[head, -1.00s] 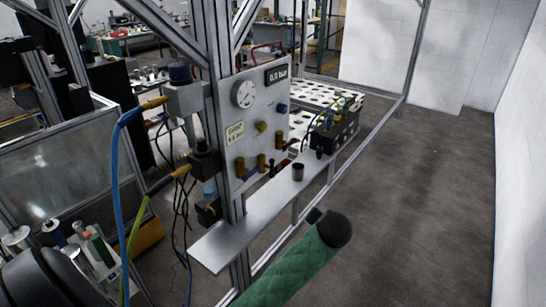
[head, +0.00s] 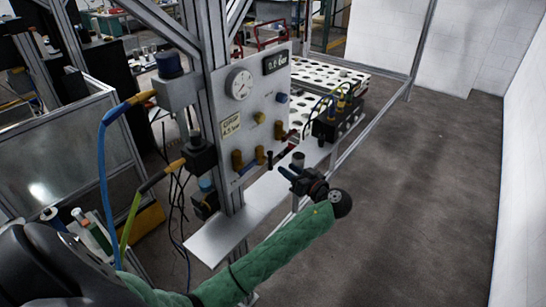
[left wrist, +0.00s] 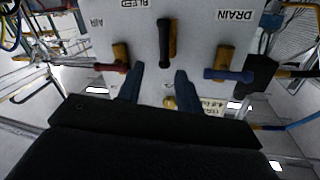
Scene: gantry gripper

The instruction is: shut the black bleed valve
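The black bleed valve lever (left wrist: 167,45) is at the centre top of the left wrist view, on a brass body below a BLEED label. It runs up and down the picture, while its two neighbours' levers lie sideways. In the head view it shows small on the grey panel (head: 250,100), near the lower edge (head: 269,161). My left gripper (head: 296,172) is in front of the panel's lower right. In the left wrist view its two blue fingers (left wrist: 159,70) are apart with nothing between them, just short of the black lever. My right gripper is not in view.
A red AIR lever (left wrist: 107,68) and a blue DRAIN lever (left wrist: 229,75) flank the black one closely. Cables hang at the left.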

